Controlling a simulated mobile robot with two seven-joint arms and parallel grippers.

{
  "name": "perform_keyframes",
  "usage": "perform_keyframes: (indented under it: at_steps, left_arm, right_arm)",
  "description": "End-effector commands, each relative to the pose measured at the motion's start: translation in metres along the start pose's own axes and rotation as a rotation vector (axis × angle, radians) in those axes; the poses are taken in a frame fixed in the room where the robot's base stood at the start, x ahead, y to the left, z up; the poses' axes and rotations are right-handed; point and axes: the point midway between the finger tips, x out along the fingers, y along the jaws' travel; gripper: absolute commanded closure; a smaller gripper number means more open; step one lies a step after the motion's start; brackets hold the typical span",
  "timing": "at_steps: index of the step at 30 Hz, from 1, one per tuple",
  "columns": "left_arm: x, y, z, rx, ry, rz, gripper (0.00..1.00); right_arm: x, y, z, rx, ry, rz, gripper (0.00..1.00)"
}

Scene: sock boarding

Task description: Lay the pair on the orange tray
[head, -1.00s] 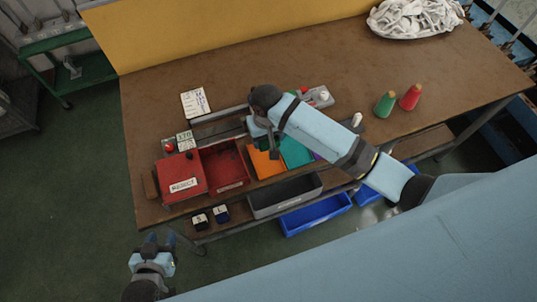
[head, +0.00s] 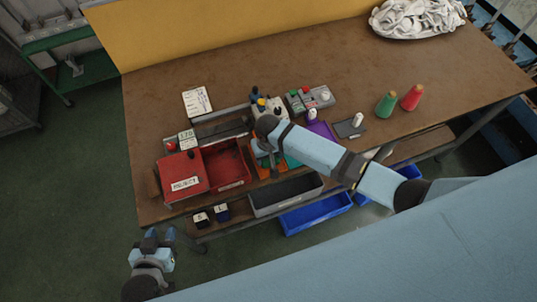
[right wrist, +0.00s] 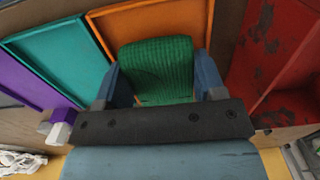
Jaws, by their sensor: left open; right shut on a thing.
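A green ribbed knit sock pair (right wrist: 157,68) shows in the right wrist view between the fingers of my right gripper (right wrist: 160,85), which is shut on it. The orange tray (right wrist: 122,20) lies right under and behind the pair there. Whether the pair touches the tray is unclear. In the head view, my right gripper (head: 266,163) is over the orange tray (head: 256,157), whose middle it covers; the pair is mostly hidden. My left gripper (head: 157,240) is open and empty, off the table at the lower left.
A red bin (head: 228,164) and a red REJECT box (head: 183,176) stand left of the orange tray. Teal (right wrist: 55,55) and purple (right wrist: 20,75) trays lie on its other side. A grey bin (head: 285,195) hangs at the front edge. Green (head: 386,104) and red (head: 412,98) cones stand right.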

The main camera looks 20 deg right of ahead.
Motion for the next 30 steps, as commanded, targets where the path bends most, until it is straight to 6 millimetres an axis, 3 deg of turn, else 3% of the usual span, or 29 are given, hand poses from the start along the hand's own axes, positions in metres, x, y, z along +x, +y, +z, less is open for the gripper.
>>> perform_keyframes:
  at_steps: [4,5,8,17,30]
  left_arm:
    - [-0.001,0.001,0.003,-0.001,-0.004,0.0,0.57]
    - [-0.001,0.001,0.003,-0.001,-0.005,0.001,0.57]
    - [-0.002,0.001,0.004,-0.002,-0.008,0.001,0.57]
    - [-0.003,0.002,0.006,-0.003,-0.012,0.002,0.57]
    - [0.002,0.001,0.004,-0.001,-0.002,0.001,0.57]
  right_arm:
    - [0.004,0.0,0.0,0.0,-0.001,0.0,0.61]
    - [0.003,0.0,0.0,0.0,-0.001,0.0,0.32]
    - [0.003,0.0,0.0,0.0,-0.001,0.001,0.11]
    - [-0.005,0.0,0.0,0.0,0.001,0.0,0.11]
    - [-0.092,0.0,-0.001,-0.001,0.003,-0.001,0.11]
